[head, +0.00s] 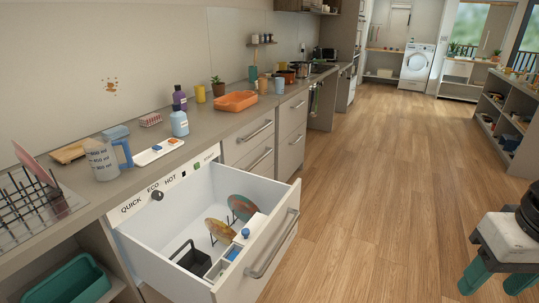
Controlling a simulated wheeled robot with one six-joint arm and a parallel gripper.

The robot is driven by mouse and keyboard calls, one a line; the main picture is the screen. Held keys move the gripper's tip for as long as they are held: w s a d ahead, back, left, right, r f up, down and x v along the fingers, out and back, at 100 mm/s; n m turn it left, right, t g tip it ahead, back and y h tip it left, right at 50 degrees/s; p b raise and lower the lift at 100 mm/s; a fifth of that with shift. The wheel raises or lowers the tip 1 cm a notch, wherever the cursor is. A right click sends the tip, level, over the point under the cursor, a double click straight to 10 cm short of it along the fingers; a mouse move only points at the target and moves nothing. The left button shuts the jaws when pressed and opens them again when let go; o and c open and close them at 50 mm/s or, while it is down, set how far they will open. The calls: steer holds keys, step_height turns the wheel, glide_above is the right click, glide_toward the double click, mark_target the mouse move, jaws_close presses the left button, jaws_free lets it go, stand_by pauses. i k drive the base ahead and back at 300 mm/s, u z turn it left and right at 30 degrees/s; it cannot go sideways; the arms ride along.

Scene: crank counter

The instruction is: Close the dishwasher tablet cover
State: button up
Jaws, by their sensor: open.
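The dishwasher drawer (277,240) is pulled out at the lower left, below a panel (165,186) marked QUICK, ECO, HOT and a partly legible fourth word. Inside its front wall is a small white tablet dispenser (222,268) with open compartments, and a blue tablet (233,254) shows in one. A white piece that looks like the cover (257,223) is beside the compartments, with a blue part (246,232) on it. The compartments lie uncovered. My gripper (489,286) is at the lower right, open and empty, above the floor and well apart from the drawer.
Plates (220,231) and a dark basket (193,260) are in the drawer. The drawer's handle (273,246) juts into the aisle. The counter holds a jug (101,158), bottles and an orange tray (235,101). Shelves (508,120) stand at the right. The wooden floor (385,180) between is clear.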

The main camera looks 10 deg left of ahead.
mark_target(254, 226)
steer(key=z, duration=0.05)
steer(key=k, duration=0.55)
steer(key=u, duration=1.05)
steer(key=i, duration=1.5)
steer(key=z, duration=0.55)
